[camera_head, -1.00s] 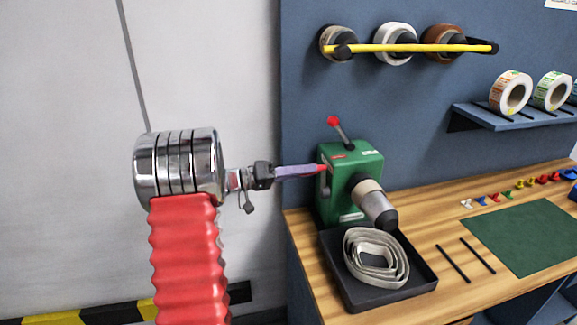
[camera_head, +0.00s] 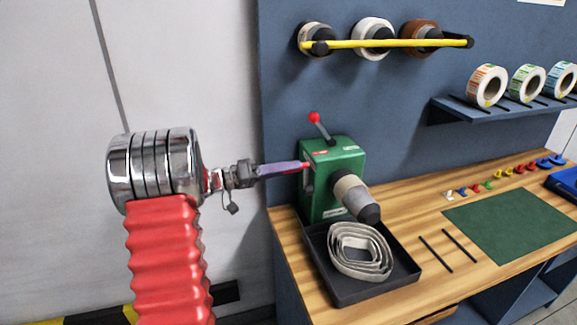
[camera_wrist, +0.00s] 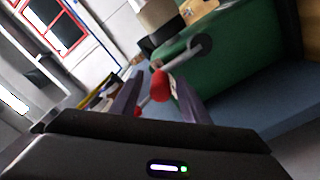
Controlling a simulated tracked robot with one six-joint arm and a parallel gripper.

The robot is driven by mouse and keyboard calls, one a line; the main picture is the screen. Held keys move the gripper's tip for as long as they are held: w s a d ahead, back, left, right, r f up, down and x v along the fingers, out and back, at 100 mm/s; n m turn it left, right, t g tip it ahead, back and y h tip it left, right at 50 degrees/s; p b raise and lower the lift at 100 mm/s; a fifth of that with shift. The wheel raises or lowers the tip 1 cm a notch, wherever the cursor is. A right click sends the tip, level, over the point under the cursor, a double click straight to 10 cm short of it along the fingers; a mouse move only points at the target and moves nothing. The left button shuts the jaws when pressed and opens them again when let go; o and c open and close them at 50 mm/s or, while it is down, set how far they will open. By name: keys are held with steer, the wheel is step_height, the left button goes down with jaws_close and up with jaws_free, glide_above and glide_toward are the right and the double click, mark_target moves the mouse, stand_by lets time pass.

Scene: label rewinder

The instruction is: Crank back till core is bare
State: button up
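The green rewinder (camera_head: 337,165) stands on the bench. A beige and grey roll (camera_head: 352,192) with a dark end sticks out of its front. A loose pale strip (camera_head: 358,252) lies coiled in the black tray (camera_head: 372,288). My gripper (camera_head: 304,166) is at the rewinder's left side. In the wrist view its purple fingers (camera_wrist: 157,88) stand apart, either side of the red crank knob (camera_wrist: 160,85), with small gaps showing. The grey crank arm (camera_wrist: 183,55) runs from the knob to its hub. Contact with the knob cannot be made out.
A red-tipped lever (camera_head: 314,118) rises from the rewinder's top. It seems to show close to my fingers in the wrist view (camera_wrist: 137,112). A blue backboard (camera_head: 390,95) stands behind, with a yellow bar (camera_head: 385,43). A green mat (camera_head: 515,226) and two black rods (camera_head: 436,254) lie right of the tray.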

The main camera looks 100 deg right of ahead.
steer(key=w+a, duration=0.2)
steer(key=w, duration=1.1)
steer(key=shift+w+a, duration=0.15)
steer(key=shift+w, duration=0.2)
stand_by(0.6)
steer(key=shift+s, duration=0.2)
steer(key=s, duration=0.4)
steer(key=s+d, duration=0.1)
steer(key=s, duration=0.3)
steer(key=s+d, duration=0.1)
steer(key=s, duration=0.4)
steer(key=shift+d, duration=0.15)
